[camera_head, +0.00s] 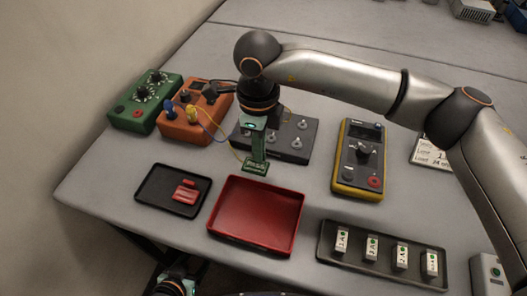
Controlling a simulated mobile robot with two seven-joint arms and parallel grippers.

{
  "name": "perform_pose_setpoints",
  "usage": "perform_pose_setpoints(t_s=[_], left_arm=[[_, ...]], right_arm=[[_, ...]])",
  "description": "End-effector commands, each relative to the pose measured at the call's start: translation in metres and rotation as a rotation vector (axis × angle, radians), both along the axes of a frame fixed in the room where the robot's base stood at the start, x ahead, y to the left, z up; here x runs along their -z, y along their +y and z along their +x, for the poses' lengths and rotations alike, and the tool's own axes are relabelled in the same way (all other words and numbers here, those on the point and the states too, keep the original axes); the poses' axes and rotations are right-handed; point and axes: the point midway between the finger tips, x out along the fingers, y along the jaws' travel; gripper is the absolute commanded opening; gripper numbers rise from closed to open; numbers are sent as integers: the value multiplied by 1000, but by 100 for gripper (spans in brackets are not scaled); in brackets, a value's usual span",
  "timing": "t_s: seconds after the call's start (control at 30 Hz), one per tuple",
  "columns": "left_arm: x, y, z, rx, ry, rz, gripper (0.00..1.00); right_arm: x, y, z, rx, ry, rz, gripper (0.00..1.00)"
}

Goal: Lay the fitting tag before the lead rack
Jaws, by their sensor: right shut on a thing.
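My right gripper (257,160) hangs, pointing down, just behind the red tray (256,246) and in front of the dark box with metal posts (301,126). It is shut on a small green piece (256,169), apparently a tag; its marking is too small to read. The gripper hides part of the dark box. I cannot tell if this box is the lead rack. Red pieces (185,195) that look like tags lie in a small black tray (154,204). My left gripper (175,284) is only partly in view at the bottom edge, and its jaws are unclear.
An orange box (186,131) with blue and yellow plugs and leads stands beside a green box (136,113). A yellow-edged meter (347,185), a printed card (428,151) and a black tray (325,247) of several white blocks are to the right. Clear table lies around the meter.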

Motion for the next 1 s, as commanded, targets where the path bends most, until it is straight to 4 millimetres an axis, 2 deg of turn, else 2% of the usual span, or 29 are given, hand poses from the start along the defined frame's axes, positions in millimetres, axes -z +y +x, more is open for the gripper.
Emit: perform_pose_setpoints(t_s=[0.33,0.53,0.93,0.97,1.0], left_arm=[[-5,0,0,0,0,0,62],[-8,0,0,0,0,0,62],[-1,0,0,0,0,0,62],[-3,0,0,0,0,0,62],[-3,0,0,0,0,0,62]], right_arm=[[24,-10,18,3,1,-2,0],[52,-8,17,0,2,1,0],[59,-8,17,-1,-1,1,0],[57,-8,17,-1,-1,1,13],[57,-8,17,0,-1,1,17]])
